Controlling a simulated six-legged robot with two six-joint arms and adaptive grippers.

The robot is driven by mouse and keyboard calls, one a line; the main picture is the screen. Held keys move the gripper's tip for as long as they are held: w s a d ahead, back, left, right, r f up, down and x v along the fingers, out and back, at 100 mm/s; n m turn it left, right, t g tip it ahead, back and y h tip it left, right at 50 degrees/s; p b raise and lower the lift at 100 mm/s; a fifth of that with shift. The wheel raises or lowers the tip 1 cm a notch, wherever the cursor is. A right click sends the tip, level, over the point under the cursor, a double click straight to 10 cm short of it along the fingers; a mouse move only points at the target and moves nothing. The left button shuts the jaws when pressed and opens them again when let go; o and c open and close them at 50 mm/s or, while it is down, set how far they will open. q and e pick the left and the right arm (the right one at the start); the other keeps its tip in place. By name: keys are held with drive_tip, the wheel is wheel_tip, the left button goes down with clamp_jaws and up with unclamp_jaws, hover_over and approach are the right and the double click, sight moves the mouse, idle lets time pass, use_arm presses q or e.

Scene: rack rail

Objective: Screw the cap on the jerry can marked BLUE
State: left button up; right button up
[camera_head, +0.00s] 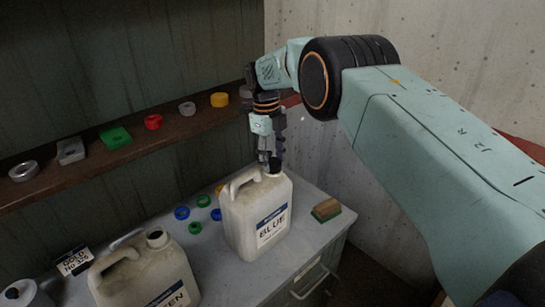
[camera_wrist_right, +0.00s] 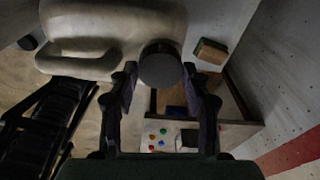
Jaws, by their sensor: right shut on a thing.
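The cream jerry can marked BLUE (camera_head: 243,221) stands upright on the grey bench, handle to the left and neck to the right. My right gripper (camera_head: 270,158) points down over its neck and is shut on a dark round cap (camera_head: 275,169). In the right wrist view the cap (camera_wrist_right: 160,65) sits between the fingertips (camera_wrist_right: 160,78), beside the can's handle (camera_wrist_right: 85,60). The cap is at the neck opening; I cannot tell whether it is seated on the thread. The fingers partly hide the neck. My left gripper is not in view.
A second jerry can (camera_head: 145,275), label ending in "EN", stands at front left with its neck open. Several blue, green and yellow rings lie behind the BLUE can. A brown and green block (camera_head: 326,209) lies right. A shelf (camera_head: 130,146) holding small items runs behind.

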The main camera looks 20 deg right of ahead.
drive_tip(key=o, duration=1.4)
drive_tip(key=shift+r, duration=4)
drive_tip(key=shift+s+f, duration=0.1)
